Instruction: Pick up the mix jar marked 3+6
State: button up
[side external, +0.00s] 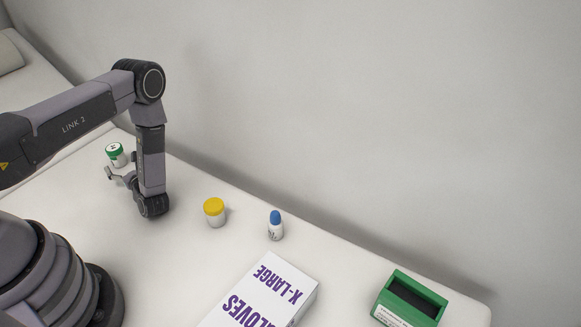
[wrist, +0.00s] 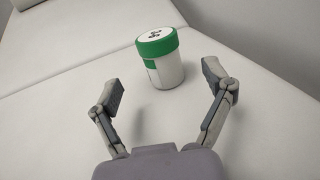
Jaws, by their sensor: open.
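A white jar with a green lid (side external: 116,154) stands upright on the white table, at the left in the side view. In the wrist view the green-lidded jar (wrist: 161,62) stands ahead of my fingers, slightly right of centre. Its lid has dark marking on top, too small and turned to read. My gripper (side external: 120,170) is beside the jar, low over the table. In the wrist view my gripper (wrist: 168,90) is open and empty, its two fingers apart, with the jar just beyond their tips and not touched.
A yellow-lidded jar (side external: 214,212), a blue-capped bottle (side external: 276,225), a white glove box (side external: 262,296) and a green box with a dark opening (side external: 409,300) stand to the right on the table (side external: 180,245). A wall runs along the back. The table around the green-lidded jar is clear.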

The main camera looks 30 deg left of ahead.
aim_at(118, 155)
jog(key=x, duration=0.5)
jog(key=shift+w+a, duration=0.15)
jog(key=shift+a, duration=0.2)
jog(key=c, duration=1.3)
jog(key=shift+o, duration=0.2)
jog(key=shift+r, duration=0.2)
